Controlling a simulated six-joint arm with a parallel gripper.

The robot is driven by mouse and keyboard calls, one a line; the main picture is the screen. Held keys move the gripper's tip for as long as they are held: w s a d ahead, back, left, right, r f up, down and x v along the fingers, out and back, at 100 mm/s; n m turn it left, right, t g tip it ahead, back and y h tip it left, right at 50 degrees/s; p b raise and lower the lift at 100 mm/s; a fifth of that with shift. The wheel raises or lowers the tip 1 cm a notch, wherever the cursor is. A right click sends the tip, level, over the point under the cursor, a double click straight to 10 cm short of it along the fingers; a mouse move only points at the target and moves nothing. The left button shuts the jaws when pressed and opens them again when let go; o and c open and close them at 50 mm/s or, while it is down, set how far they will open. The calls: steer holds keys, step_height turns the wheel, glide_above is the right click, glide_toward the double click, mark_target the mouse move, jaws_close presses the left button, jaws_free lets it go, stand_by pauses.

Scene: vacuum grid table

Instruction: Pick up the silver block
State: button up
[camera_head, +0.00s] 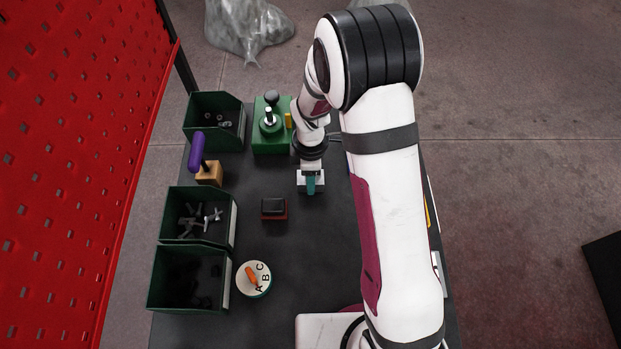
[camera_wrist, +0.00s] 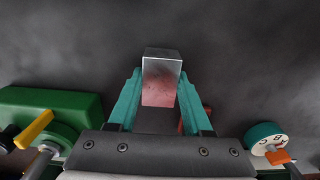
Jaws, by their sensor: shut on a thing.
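The silver block (camera_wrist: 162,72) is between the two teal fingers of my gripper (camera_wrist: 160,88) in the wrist view. Its upper faces are grey and shiny, with a reddish tint on the lower part. My gripper is shut on it, one finger against each side. In the head view my gripper (camera_head: 311,184) is over the dark table, right of the black and red block; the silver block cannot be made out there. Whether the block is clear of the table is hard to tell.
A black and red block (camera_head: 273,208) lies left of my gripper. A green fixture (camera_head: 270,140) stands behind. A wooden block with a purple handle (camera_head: 208,175), green bins (camera_head: 236,215) and a round lettered dial (camera_head: 262,287) line the left. The middle of the table (camera_head: 300,245) is clear.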

jaws_close()
steer(key=shift+r, duration=0.25)
step_height(320, 180, up, 4)
steer(key=shift+d, duration=0.1)
steer(key=s+d+r, duration=0.3)
steer(key=d+r, duration=0.3)
steer(key=d, duration=0.5)
steer(key=w+d+f, duration=0.1)
steer(key=w+d, duration=0.2)
steer(key=w, duration=1.3)
steer(key=shift+w+f, duration=0.25)
steer(key=shift+w, duration=0.05)
